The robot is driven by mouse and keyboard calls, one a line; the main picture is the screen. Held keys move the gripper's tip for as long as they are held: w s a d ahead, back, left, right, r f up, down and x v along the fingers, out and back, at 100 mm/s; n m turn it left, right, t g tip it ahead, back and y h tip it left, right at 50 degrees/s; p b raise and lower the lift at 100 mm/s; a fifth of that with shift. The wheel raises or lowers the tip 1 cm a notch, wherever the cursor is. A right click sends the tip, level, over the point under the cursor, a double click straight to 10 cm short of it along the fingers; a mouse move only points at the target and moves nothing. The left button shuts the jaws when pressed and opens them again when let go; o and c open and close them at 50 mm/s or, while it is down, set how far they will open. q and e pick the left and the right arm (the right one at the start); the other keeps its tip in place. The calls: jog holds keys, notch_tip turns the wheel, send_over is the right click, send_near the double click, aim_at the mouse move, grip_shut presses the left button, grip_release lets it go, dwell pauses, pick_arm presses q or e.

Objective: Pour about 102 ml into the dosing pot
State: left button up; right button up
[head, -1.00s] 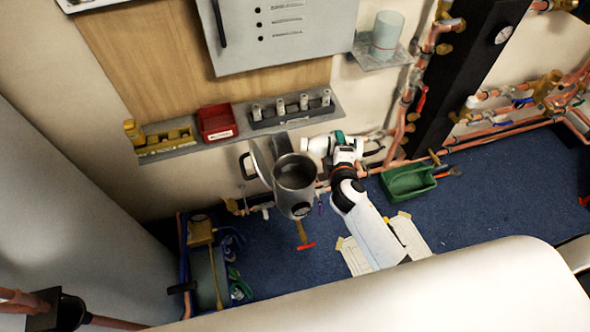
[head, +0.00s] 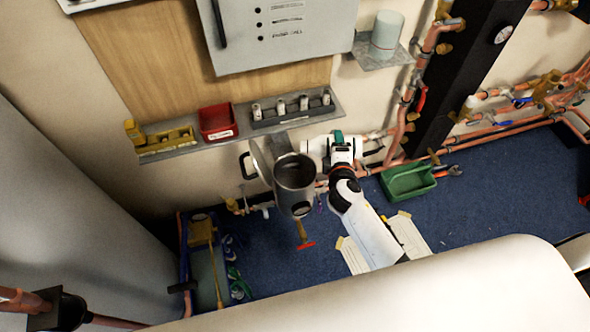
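The dosing pot (head: 295,188) is a grey metal cylinder near the wall, its round mouth open at the top and its lid (head: 261,163) tilted up on the left. The inside looks dark, and I cannot tell any liquid level. My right arm comes up from below. Its white and green wrist (head: 341,150) is just right of and behind the pot's mouth. The fingertips cannot be made out, nor whether they hold anything. My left gripper is not in view. A pale translucent beaker (head: 387,33) stands upright on a small wall shelf (head: 369,62) at upper right.
A long grey shelf (head: 240,131) above the pot carries a red bin (head: 217,122), yellow parts (head: 165,137) and a rack of small cylinders (head: 290,108). Copper pipes (head: 490,140) run along the wall at right. A green tray (head: 408,182) sits on the blue floor.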

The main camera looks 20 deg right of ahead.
jog(key=shift+s+d+n, duration=0.2)
jog(key=shift+d+n, duration=0.05)
jog(key=shift+n, duration=0.05)
dwell(0.5)
jog(key=shift+s+d, duration=0.2)
jog(key=shift+d, duration=0.2)
jog(key=shift+s+d+n+h, duration=0.1)
jog(key=shift+d+n+h, duration=0.3)
jog(key=shift+d+n, duration=0.1)
jog(key=shift+a+f+n, duration=0.1)
jog(key=shift+a+n, duration=0.05)
jog(key=shift+n, duration=0.35)
dwell(0.7)
